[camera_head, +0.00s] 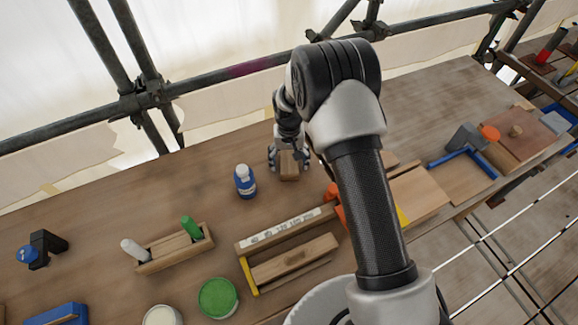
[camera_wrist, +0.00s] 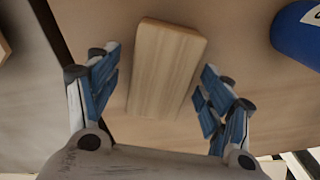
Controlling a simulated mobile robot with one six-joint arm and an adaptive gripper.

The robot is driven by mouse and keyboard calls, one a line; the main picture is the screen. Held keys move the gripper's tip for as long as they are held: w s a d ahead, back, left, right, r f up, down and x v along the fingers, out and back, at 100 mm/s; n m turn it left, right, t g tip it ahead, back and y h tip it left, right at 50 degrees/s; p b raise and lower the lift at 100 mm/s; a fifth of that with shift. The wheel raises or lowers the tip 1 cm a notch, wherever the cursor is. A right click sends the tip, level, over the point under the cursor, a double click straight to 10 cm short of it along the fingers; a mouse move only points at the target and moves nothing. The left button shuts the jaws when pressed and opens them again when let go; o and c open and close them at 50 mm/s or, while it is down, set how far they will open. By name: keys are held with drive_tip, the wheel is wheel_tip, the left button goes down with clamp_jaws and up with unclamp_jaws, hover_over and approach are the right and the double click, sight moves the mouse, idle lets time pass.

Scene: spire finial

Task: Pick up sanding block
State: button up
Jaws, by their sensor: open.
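The sanding block is a light wooden block (camera_wrist: 167,68) that lies between my open fingers in the wrist view. In the head view the block (camera_head: 289,165) sits on the wooden bench top, right of a blue bottle. My gripper (camera_head: 288,160) is at the block with one finger on either side. In the wrist view my gripper (camera_wrist: 160,95) shows gaps between its blue finger pads and the block's long sides. The height of the fingertips above the bench is hard to tell.
A blue bottle with a white cap (camera_head: 245,182) stands close by on the left. A wooden tray with a labelled strip (camera_head: 292,230) lies nearer, beside my arm. A holder with green and white handles (camera_head: 175,248) is at left. Bench behind the block is clear up to the scaffold pipes.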

sight(289, 161)
drive_tip(key=shift+f, duration=0.45)
drive_tip(key=shift+c, duration=0.4)
drive_tip(key=c, duration=1.2)
drive_tip(key=shift+r, duration=0.15)
wheel_tip(289, 161, up, 20)
drive_tip(key=p, duration=0.4)
